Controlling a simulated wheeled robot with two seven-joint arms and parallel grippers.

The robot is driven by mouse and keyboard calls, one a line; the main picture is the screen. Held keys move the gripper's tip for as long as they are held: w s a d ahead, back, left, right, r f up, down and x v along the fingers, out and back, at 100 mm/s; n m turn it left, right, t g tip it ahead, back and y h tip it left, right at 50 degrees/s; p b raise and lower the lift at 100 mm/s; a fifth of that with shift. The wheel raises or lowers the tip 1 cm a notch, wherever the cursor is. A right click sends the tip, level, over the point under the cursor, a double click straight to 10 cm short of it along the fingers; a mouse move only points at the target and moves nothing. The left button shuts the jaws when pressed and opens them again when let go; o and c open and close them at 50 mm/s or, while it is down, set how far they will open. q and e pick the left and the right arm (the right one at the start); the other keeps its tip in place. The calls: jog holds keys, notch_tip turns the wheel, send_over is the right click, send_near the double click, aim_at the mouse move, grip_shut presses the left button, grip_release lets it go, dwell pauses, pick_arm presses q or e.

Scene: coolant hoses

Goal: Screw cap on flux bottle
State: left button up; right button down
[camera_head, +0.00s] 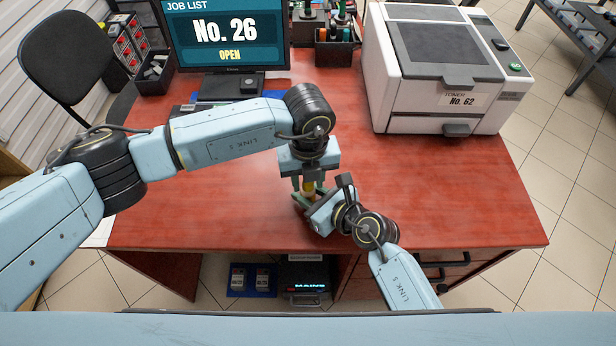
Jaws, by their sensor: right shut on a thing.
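The flux bottle (309,187) shows only as a small yellowish patch between my two grippers, above the red desk. My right gripper (304,200) comes in from the lower right and is shut on the bottle. My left gripper (309,183) points down from above, with its fingers on either side of the bottle's top. I cannot tell whether the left fingers touch it. The cap cannot be made out apart from the bottle, and the fingers hide most of both.
The red desk (440,200) is clear to the right and at the front left. A monitor (225,35) stands at the back left, a white printer (445,70) at the back right. Dark holders (333,50) with bottles and tools stand at the back middle.

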pick_arm(q)
jog(key=shift+o, duration=0.5)
jog(key=shift+r, duration=2.25)
jog(key=shift+c, duration=0.4)
jog(key=n, duration=0.1)
jog(key=r+n, duration=0.1)
jog(key=n, duration=0.1)
jog(key=shift+r, duration=0.3)
jog(key=r+n, duration=0.1)
jog(key=n, duration=0.1)
jog(key=r+n, duration=0.1)
jog(key=shift+n, duration=0.4)
jog(key=shift+f, duration=4.1)
